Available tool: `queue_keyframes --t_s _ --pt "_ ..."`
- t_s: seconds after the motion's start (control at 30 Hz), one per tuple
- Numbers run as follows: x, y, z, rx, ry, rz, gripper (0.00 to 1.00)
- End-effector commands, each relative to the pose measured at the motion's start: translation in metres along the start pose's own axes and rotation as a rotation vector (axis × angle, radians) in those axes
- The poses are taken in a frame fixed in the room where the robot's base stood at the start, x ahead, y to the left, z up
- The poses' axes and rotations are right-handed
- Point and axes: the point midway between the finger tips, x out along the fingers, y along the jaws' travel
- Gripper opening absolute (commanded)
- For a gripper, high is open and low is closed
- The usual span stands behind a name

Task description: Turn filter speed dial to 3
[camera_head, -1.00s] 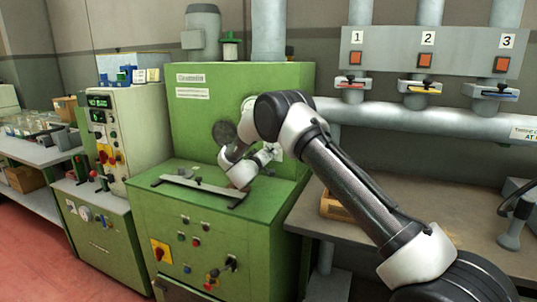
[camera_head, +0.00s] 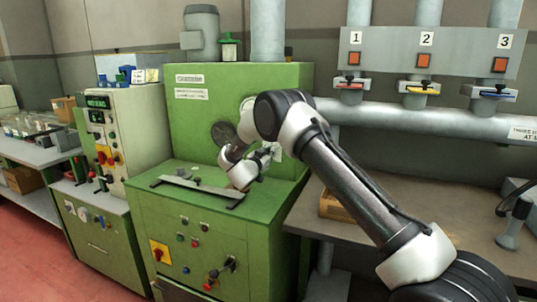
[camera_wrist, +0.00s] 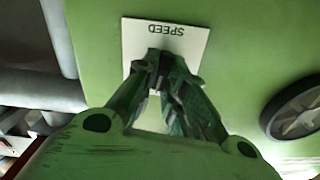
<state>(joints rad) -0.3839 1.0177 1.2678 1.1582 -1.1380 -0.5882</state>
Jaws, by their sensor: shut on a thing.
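A white plate marked SPEED (camera_wrist: 192,42) is on the green machine's upright face (camera_head: 255,90); it reads upside down in the wrist view. My gripper (camera_wrist: 160,66) reaches the plate with its fingertips close together below the lettering. It is shut on the dark speed dial, which is mostly hidden between the fingers. The dial's pointer and numbers cannot be made out. In the head view my gripper (camera_head: 270,153) is at the right part of the machine's face, above its green top, partly covered by my arm.
A dark round handwheel (camera_wrist: 296,108) is beside the plate. A grey bar (camera_head: 197,190) lies across the machine's top. A control cabinet (camera_head: 112,130) stands left. Grey pipes and numbered levers (camera_head: 420,88) are at the right, above a workbench (camera_head: 400,200).

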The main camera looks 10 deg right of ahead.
Motion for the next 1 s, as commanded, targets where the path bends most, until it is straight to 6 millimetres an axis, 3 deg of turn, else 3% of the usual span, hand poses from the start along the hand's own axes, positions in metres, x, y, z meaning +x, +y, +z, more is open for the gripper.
queue_keyframes --t_s 0.6,1.0 --pt "0.0025 0.0042 0.0008 0.572 0.0 0.001 0.0" --pt "0.0025 0.0045 0.001 0.818 0.0 -0.001 0.0"
